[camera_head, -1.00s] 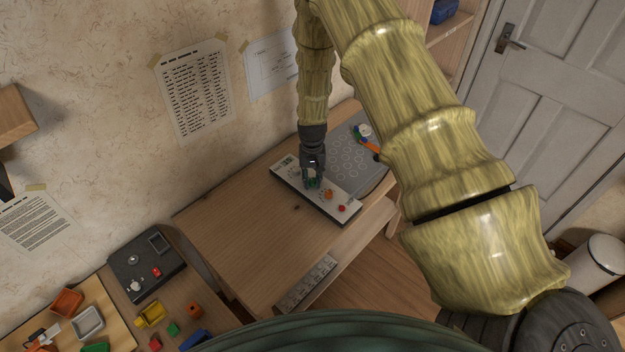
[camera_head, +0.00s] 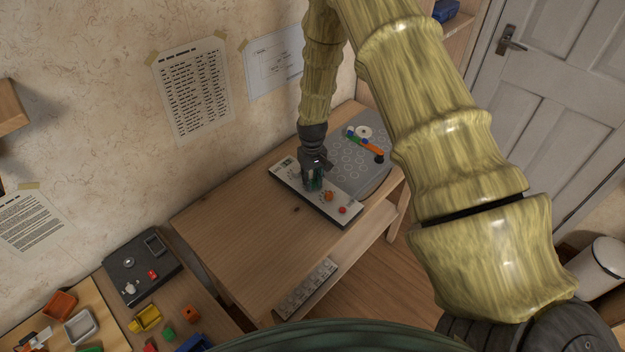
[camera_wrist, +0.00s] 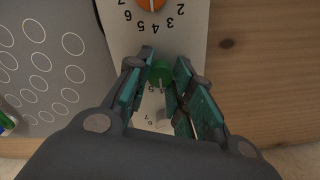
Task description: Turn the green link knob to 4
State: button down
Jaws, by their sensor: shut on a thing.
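The long pale control panel (camera_head: 288,173) lies on the wooden table. In the wrist view, the green knob (camera_wrist: 161,72) sits between my gripper's teal finger pads. My gripper (camera_wrist: 164,66) is shut on this knob, pointing down at the panel. In the head view, my gripper (camera_head: 314,186) stands over the panel and hides the green knob. Black digits surround the knob, but the fingers cover most of them. A 5 shows near it, and the exact setting cannot be told.
An orange knob (camera_head: 328,196), with its own digits, neighbours the green one. A red knob or button (camera_head: 342,210) is at the panel's near end. A grey board with circles (camera_head: 350,165) lies alongside. The table left of the panel is bare.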

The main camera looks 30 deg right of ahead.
aim_at(312, 181)
jog(key=c, duration=1.2)
grip_release()
jog(key=shift+r, duration=0.1)
notch_tip(312, 181, up, 12)
